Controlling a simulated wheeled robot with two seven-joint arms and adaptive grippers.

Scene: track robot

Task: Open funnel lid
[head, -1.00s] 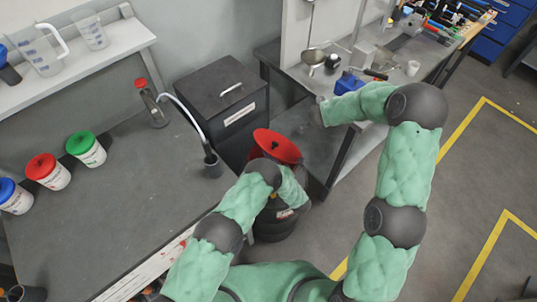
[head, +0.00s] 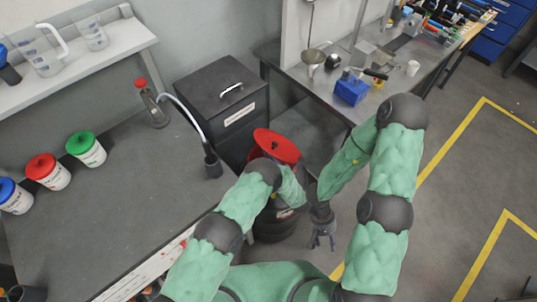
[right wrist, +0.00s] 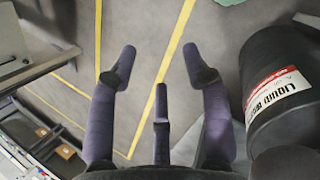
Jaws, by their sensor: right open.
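The red funnel lid (head: 275,150) looks closed on top of a black drum (head: 272,229) standing on the floor right of the dark workbench. My left forearm crosses in front of the drum just below the lid. It hides part of the drum, and I cannot make out my left gripper. My right gripper (head: 322,240) hangs open and empty, pointing down, to the right of the drum and lower than the lid. In the right wrist view my right gripper (right wrist: 160,72) has its fingers spread over bare floor, with the labelled drum (right wrist: 278,60) beside it at the right.
A black cabinet (head: 215,90) stands behind the drum. The dark workbench (head: 125,205) at left holds lidded tubs and a bottle with a hose. A grey bench (head: 315,92) with a blue box (head: 351,91) is behind at right. Floor with yellow lines is open at right.

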